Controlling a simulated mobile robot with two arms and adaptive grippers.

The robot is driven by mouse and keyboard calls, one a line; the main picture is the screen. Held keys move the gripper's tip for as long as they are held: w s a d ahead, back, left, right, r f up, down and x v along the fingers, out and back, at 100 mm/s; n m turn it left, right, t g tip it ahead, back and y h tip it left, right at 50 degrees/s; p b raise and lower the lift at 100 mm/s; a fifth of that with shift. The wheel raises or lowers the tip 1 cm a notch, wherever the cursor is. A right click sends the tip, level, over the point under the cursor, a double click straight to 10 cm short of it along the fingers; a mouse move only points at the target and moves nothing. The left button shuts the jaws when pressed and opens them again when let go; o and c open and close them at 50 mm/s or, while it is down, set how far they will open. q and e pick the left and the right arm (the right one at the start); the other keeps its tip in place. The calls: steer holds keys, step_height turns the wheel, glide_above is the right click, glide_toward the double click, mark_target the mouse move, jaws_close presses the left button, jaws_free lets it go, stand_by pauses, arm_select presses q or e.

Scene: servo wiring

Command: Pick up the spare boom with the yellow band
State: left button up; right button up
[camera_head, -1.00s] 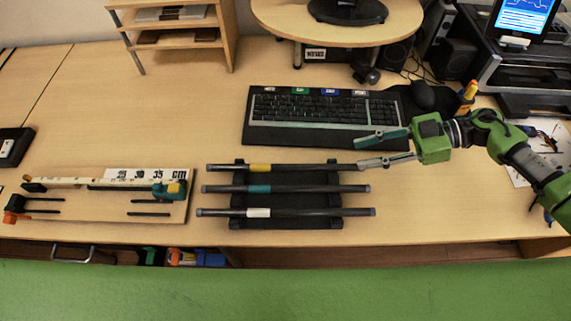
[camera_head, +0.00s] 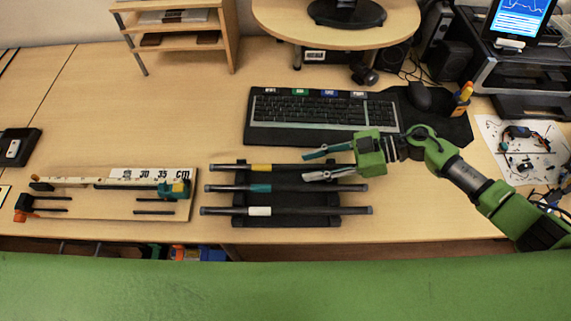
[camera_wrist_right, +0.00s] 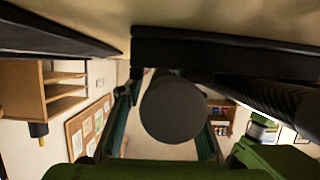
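The spare boom with the yellow band (camera_head: 261,168) is a dark rod lying across the top of a black rack (camera_head: 293,222), farthest back of three rods. My right gripper (camera_head: 307,166) is open at the boom's right end, with one finger on its far side and one on its near side. In the right wrist view, the boom's round dark end (camera_wrist_right: 172,108) fills the middle between the two teal fingers. A gap shows on each side, though contact deeper in is hidden. My left gripper is in neither view.
Rods with a teal band (camera_head: 260,188) and a white band (camera_head: 259,211) lie parallel on the rack, close on the near side. A keyboard (camera_head: 322,108) lies just behind. A ruler board (camera_head: 105,207) is at left. Bare table lies right of the rack.

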jaws_close()
